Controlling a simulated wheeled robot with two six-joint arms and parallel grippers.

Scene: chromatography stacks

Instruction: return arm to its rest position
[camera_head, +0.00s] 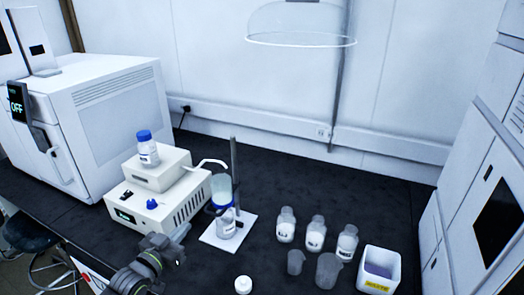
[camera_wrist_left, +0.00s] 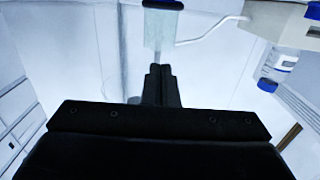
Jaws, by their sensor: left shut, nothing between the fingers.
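My left arm comes in from the bottom left in the head view. Its gripper (camera_head: 181,232) is just left of the white stand base (camera_head: 212,238) and in front of the boxy instrument (camera_head: 172,207). In the left wrist view the two dark fingers (camera_wrist_left: 160,85) are together with nothing between them. A glass column with a blue collar (camera_head: 222,188) is clamped on the stand; it also shows beyond the fingers in the wrist view (camera_wrist_left: 160,28). A labelled bottle (camera_head: 227,226) stands under the column. My right gripper is not in view.
A blue-capped bottle (camera_head: 147,150) stands on the stacked instruments. Several uncapped bottles (camera_head: 315,234), two beakers (camera_head: 327,271), a waste bin (camera_head: 393,277) and a white cap (camera_head: 243,284) are to the right. The dark bench (camera_head: 290,175) is clear behind them. A stool (camera_head: 30,232) is lower left.

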